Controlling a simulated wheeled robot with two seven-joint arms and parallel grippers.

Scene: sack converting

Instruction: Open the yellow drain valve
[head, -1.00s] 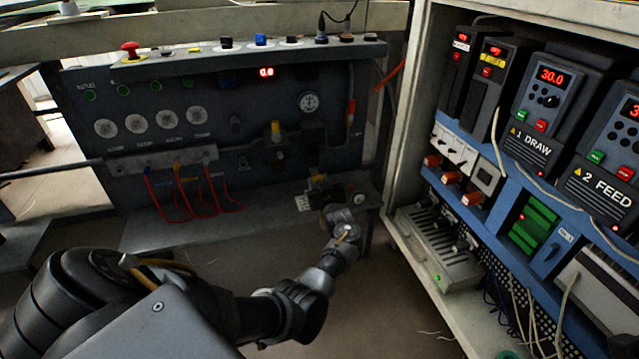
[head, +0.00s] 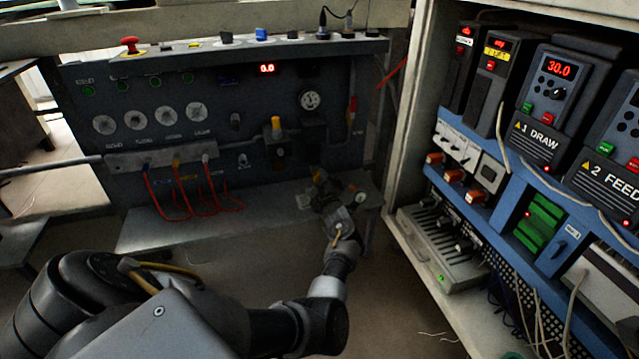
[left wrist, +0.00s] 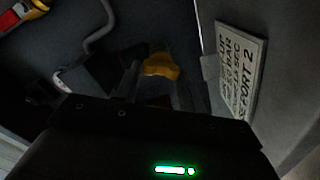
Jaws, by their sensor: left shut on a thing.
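The yellow drain valve (left wrist: 160,66) shows as a yellow handle between the fingers in the left wrist view. In the head view only a small yellow patch of it (head: 318,176) shows at the lower right of the dark panel, mostly hidden by my gripper. My left gripper (head: 323,190) is shut on the yellow handle, with one finger on each side of it. The exact angle of the handle is hard to tell in the dim light. My right gripper is in neither view.
A white label plate (left wrist: 243,72) stands right of the valve. The dark panel (head: 80,145) carries gauges, red hoses and another yellow-topped fitting (head: 276,125). An open cabinet (head: 405,150) with drives stands close on the right. A grey shelf (head: 150,235) runs below the panel.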

